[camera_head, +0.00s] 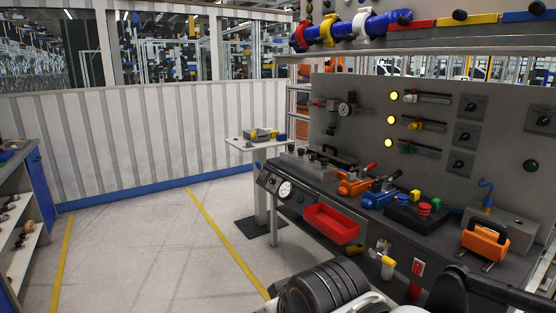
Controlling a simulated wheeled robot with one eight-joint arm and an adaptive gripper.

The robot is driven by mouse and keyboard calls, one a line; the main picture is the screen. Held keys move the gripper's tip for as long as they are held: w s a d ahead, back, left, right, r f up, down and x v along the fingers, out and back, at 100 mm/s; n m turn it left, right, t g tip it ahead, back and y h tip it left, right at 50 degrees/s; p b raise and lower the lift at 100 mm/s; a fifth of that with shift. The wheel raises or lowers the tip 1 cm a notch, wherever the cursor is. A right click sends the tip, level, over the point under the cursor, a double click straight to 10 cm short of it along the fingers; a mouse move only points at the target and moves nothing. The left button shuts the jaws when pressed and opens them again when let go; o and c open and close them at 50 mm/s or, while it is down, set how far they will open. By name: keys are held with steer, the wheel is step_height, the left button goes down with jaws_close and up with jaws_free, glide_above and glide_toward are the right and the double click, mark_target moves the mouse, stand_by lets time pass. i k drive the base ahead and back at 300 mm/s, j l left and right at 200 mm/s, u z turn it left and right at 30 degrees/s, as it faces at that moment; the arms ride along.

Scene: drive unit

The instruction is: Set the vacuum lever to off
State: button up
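No lever carries a readable vacuum label, so I cannot tell which one is the vacuum lever. On the grey upright panel, a small red-handled fitting (318,104) sits beside a round gauge (345,108). On the bench are an orange lever unit (355,186) with a red-tipped handle and a blue lever unit (379,198) with a dark handle. A yellow-handled valve (387,266) is on the bench front. Lever positions are too small to read. Parts of my arm show at the bottom edge, but I cannot make out my gripper's fingertips.
The grey bench (470,256) stands on the right. A red bin (331,223) hangs at its front, near a white dial (285,190). An orange device (485,240) stands on the right. A side table (250,144) is behind. Open floor (145,250) lies left; shelving (22,225) borders it.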

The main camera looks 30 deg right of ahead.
mark_target(258, 164)
steer(key=i+l+z, duration=0.2)
steer(key=i+l, duration=0.6)
steer(key=i+l+z, duration=0.2)
steer(key=i+l, duration=0.5)
steer(key=i+z, duration=0.25)
steer(key=z, duration=0.15)
steer(key=i+j+z, duration=0.2)
steer(key=z, duration=0.2)
